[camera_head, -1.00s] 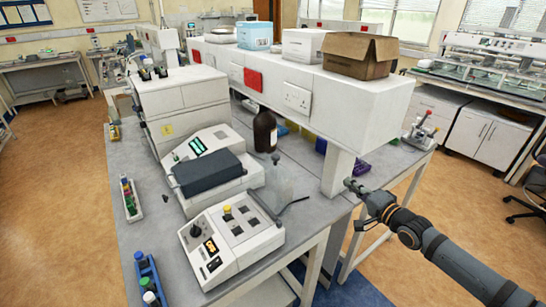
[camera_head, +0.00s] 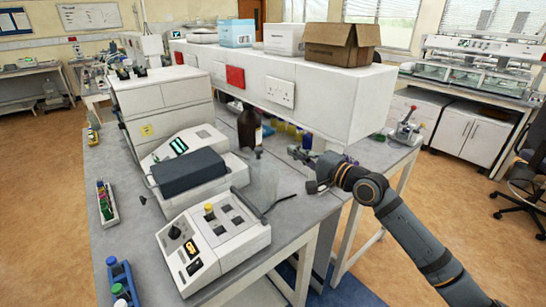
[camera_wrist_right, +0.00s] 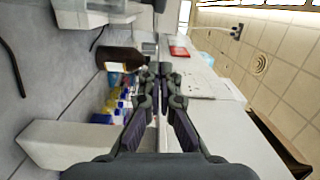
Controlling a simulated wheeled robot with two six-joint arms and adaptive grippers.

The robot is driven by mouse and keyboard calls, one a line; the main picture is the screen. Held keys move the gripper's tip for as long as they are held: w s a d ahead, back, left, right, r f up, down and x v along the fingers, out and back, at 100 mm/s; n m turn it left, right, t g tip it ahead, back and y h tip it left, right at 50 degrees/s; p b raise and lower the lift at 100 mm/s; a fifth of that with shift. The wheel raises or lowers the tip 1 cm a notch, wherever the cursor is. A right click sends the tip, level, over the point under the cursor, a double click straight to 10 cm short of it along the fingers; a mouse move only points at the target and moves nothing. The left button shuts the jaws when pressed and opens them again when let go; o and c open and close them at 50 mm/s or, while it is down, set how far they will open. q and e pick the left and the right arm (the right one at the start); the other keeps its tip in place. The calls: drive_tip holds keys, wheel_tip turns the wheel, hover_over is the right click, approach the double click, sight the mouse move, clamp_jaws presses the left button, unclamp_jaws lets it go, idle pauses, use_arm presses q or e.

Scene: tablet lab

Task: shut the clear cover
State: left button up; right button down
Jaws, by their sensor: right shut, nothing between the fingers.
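The clear cover (camera_head: 265,178) is a faint see-through panel. It stands raised at the back right edge of a white instrument (camera_head: 215,238) with a yellow-capped well, a dark knob and a lit orange display. A thin dark bar (camera_head: 279,203) sticks out beside the cover to the right. My right gripper (camera_head: 296,154) is shut and empty, to the right of the cover and apart from it in the picture. In the right wrist view its fingers (camera_wrist_right: 159,72) are together; I cannot make out the cover there. My left gripper is not in view.
A brown bottle (camera_head: 249,130) stands behind the cover; it also shows in the wrist view (camera_wrist_right: 119,58). A white overhead shelf unit (camera_head: 330,100) stands above and behind my right gripper. A grey-topped instrument (camera_head: 188,172) is at left. Bare bench (camera_head: 300,212) lies to the right.

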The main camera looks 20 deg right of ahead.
drive_tip(key=w+a+p, duration=0.2)
drive_tip(key=w+a, duration=0.1)
drive_tip(key=a, duration=0.3)
drive_tip(key=shift+w+f+p, duration=0.2)
drive_tip(key=shift+p, duration=0.2)
drive_tip(key=shift+d, duration=0.1)
